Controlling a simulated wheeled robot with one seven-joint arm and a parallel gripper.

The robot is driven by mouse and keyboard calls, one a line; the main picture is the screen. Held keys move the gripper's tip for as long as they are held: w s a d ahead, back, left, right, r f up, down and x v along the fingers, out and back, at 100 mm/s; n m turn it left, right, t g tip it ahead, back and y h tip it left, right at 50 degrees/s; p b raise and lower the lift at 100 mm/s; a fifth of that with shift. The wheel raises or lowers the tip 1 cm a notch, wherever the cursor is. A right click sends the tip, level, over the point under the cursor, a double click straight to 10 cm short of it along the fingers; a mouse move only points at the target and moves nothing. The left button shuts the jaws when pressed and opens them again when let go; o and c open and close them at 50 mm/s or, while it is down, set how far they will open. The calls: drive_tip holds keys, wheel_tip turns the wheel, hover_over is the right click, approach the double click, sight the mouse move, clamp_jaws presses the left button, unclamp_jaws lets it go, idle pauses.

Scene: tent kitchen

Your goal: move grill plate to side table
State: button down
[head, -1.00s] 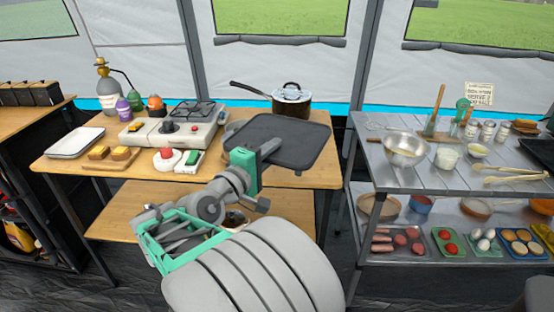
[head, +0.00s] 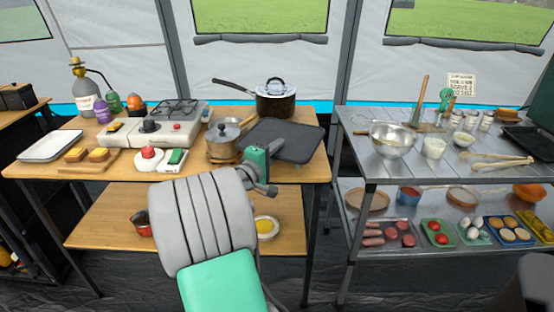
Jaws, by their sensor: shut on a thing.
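The grill plate (head: 290,139) is a flat, dark grey, near-square slab over the right end of the wooden table (head: 120,186). My gripper (head: 263,158) is shut on its near left edge. The arm hides part of the grip, and I cannot tell whether the plate touches the tabletop. A metal table (head: 385,172) stands to the right, across a narrow gap. The pictures do not label either one as the side table.
A lidded steel pot (head: 224,145) stands close left of the plate, and a dark lidded pan (head: 275,104) behind it. The gas stove (head: 152,133) is further left. On the metal table, a steel bowl (head: 392,142) stands near the left edge.

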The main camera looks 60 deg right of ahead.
wheel_tip(320, 180, down, 2)
drive_tip(key=shift+f, duration=0.15)
